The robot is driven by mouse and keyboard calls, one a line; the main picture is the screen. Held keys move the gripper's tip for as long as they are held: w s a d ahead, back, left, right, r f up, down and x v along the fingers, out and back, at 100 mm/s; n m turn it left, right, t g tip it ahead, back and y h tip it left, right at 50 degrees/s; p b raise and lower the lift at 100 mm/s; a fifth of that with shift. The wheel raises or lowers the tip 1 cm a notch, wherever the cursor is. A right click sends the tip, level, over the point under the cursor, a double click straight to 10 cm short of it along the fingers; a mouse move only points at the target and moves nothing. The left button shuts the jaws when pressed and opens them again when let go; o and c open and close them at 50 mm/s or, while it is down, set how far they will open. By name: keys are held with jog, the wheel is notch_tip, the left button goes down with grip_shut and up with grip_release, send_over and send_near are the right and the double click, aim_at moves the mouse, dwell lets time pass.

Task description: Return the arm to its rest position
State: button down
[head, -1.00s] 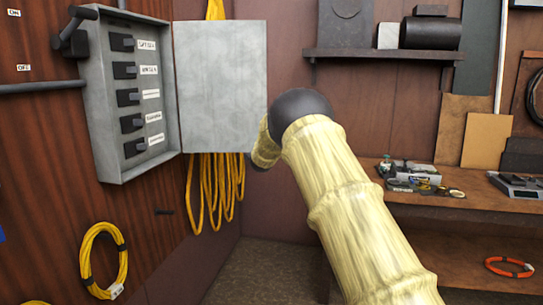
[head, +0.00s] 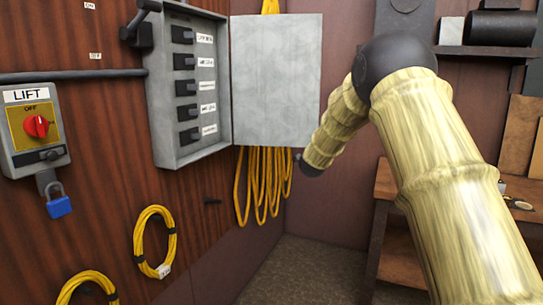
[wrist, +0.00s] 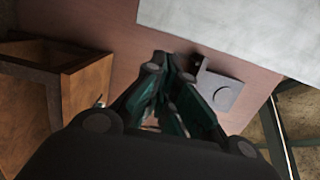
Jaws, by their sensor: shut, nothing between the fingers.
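My arm (head: 440,150), with pale bamboo-like links and a dark round elbow, fills the right half of the head view. Its forearm (head: 335,125) bends down and left from the elbow, ending in a dark joint beside the open panel door. My gripper is not clearly seen in the head view. In the wrist view my gripper (wrist: 172,78) has its dark and green fingers drawn together, shut and empty, with nothing touching them. The fingers are seen against a reddish-brown wall.
A grey breaker box (head: 190,85) has its door (head: 277,80) open. Yellow cables (head: 262,185) hang below. A LIFT switch (head: 36,128) with a blue padlock (head: 58,202) is at left. A wooden bench (head: 400,195) stands behind my arm at right. Floor (head: 300,270) shows clear.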

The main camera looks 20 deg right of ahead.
jog(key=s+a+f+n+g+y, duration=0.1)
jog(key=s+a+f+n, duration=0.15)
jog(key=f, duration=0.55)
jog(key=s+a+f+n+g+y, duration=0.1)
jog(key=s+a+f+n, duration=0.15)
jog(key=f, duration=0.65)
jog(key=s+a+f+n+y, duration=0.1)
jog(key=s+a+f+n, duration=0.15)
jog(key=f, duration=0.55)
jog(key=s+a+f+n+g+y+p, duration=0.1)
jog(key=s+a+f+n+g+y, duration=0.15)
jog(key=s+a+f, duration=0.5)
jog(key=s+a+f+n+g+y, duration=0.1)
jog(key=s+a+f+n+g, duration=0.15)
jog(key=s+f, duration=0.85)
jog(key=s+a+f+n+g+y, duration=0.1)
jog(key=s+a+f+n+g, duration=0.2)
jog(key=s+f, duration=0.65)
jog(key=s+a+f+n+g+y, duration=0.1)
jog(key=s+a+f+n, duration=0.3)
jog(key=s+f, duration=0.55)
jog(key=s+a+n+g, duration=0.2)
jog(key=s, duration=1.1)
jog(key=s+a+r+n+g+y+p, duration=0.1)
jog(key=s+a+n+g, duration=0.1)
jog(key=s, duration=1)
jog(key=shift+s+a+r+n, duration=0.3)
jog(key=shift+s+a+n, duration=0.15)
jog(key=shift+a, duration=0.4)
